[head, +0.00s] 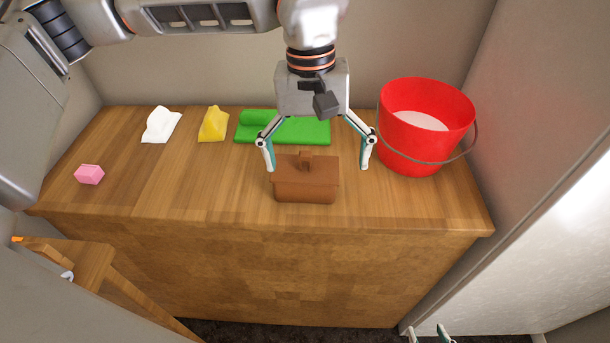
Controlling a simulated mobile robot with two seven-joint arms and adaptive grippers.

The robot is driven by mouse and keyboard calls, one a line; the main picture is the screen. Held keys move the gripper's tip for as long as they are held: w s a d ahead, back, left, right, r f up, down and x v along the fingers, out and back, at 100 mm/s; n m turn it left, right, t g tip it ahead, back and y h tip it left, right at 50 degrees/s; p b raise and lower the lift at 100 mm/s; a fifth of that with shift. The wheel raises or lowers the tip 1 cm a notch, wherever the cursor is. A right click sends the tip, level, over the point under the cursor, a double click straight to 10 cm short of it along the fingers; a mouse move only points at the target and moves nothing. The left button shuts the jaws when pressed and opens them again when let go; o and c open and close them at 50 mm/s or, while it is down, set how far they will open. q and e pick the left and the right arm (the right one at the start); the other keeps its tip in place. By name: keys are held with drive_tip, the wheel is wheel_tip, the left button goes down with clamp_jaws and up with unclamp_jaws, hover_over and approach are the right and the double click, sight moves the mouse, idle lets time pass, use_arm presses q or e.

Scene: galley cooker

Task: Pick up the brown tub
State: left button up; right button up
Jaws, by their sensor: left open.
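The brown tub (306,190) is a small box with a lid and a raised handle, near the front edge of the wooden counter. My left gripper (317,165) is open over it, pointing down. One finger is at the tub's left end and the other is a little clear of its right end. The handle stands between the fingers. I cannot tell whether the left finger touches the tub. Only the fingertips of my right gripper (427,334) show at the bottom edge, apart, low in front of the counter.
A red bucket (425,150) with a wire handle stands right of the tub. Behind the tub lies a green folded cloth (305,131). A yellow item (213,124), a white item (160,125) and a pink block (89,174) are further left. The counter (200,190) is clear left of the tub.

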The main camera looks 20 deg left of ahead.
sight(305, 169)
use_arm(q)
drive_tip(key=w+a, duration=0.1)
drive_tip(key=w+a+y, duration=0.1)
drive_tip(key=a, duration=0.1)
drive_tip(key=shift+r+t, duration=0.3)
drive_tip(key=shift+r, duration=0.1)
drive_tip(key=shift+w+a, duration=0.2)
drive_tip(key=f, duration=0.5)
drive_tip(key=f+b, duration=0.1)
drive_tip(key=f, duration=0.1)
drive_tip(key=shift+w+d+f, duration=0.15)
drive_tip(key=shift+w+f, duration=0.1)
drive_tip(key=shift+f, duration=0.05)
drive_tip(key=c, duration=1)
